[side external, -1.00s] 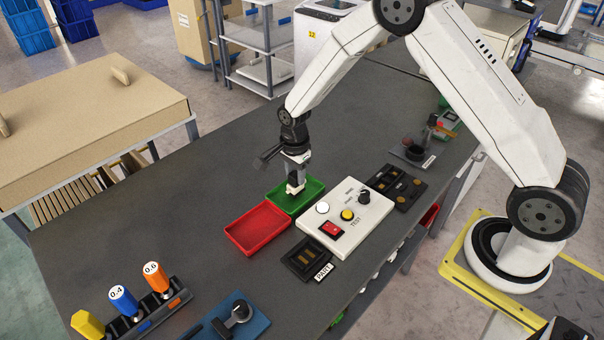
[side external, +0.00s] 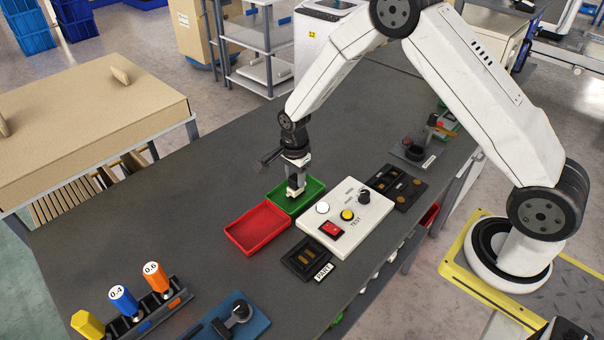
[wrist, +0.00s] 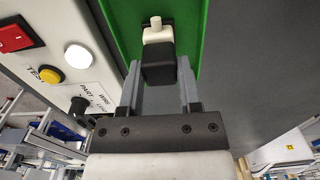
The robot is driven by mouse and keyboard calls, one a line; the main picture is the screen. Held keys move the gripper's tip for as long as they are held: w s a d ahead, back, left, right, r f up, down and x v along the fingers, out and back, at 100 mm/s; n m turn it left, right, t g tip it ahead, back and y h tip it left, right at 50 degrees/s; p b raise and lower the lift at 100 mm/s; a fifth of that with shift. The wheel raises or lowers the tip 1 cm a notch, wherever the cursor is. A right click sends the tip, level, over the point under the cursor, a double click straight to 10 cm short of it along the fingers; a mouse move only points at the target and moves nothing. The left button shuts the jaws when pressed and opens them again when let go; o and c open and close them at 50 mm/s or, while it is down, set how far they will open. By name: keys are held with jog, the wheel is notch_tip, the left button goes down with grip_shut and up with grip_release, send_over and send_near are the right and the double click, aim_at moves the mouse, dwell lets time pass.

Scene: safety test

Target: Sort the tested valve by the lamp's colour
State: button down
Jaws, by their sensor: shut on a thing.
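In the wrist view, my gripper (wrist: 158,72) is shut on the valve (wrist: 157,55), a black block with a cream end and stub. The green tray (wrist: 113,22) lies beyond the valve there; I cannot tell whether the valve touches its floor. The red tray (side external: 258,228) is empty. The white test box (side external: 345,222) carries a round lamp (side external: 322,207) that looks white, also in the wrist view (wrist: 78,56).
The test box has a yellow button (side external: 347,215), a red switch (side external: 331,229) and a black knob (side external: 364,195). A black PART fixture (side external: 306,261) sits in front, and a dark tray (side external: 397,187) to the right. Labelled drivers (side external: 123,300) stand front left.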

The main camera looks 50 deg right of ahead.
jog(key=shift+f, duration=0.1)
jog(key=shift+c, duration=1)
grip_release()
jog(key=shift+r, duration=3.5)
